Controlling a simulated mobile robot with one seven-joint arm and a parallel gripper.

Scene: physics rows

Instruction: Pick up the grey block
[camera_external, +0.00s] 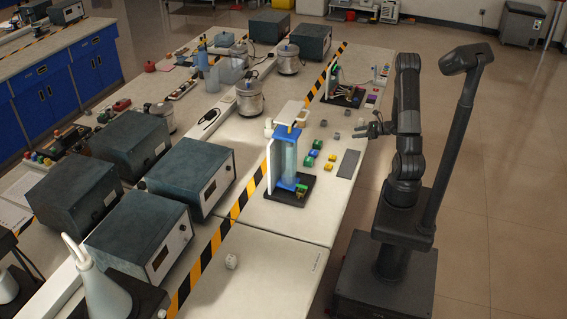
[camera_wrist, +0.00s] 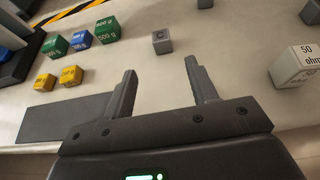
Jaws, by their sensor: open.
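A small grey block (camera_wrist: 162,41) marked with a letter that looks like C stands on the pale bench top in the wrist view. It lies just beyond the gap between my fingertips. In the external view a small grey block (camera_external: 337,136) that seems to be the same one sits left of my gripper. My gripper (camera_wrist: 160,66) is open and empty, with a finger on each side of the gap and nothing touching them. In the external view my gripper (camera_external: 357,131) is over the bench's right side.
Green, blue and yellow weight blocks (camera_wrist: 80,40) stand on the left, by a dark grey mat (camera_wrist: 60,118). A pale block marked 50 ohm (camera_wrist: 297,66) stands at the right. More dark blocks lie at the top edge. A blue-and-white apparatus (camera_external: 285,160) stands further left on the bench.

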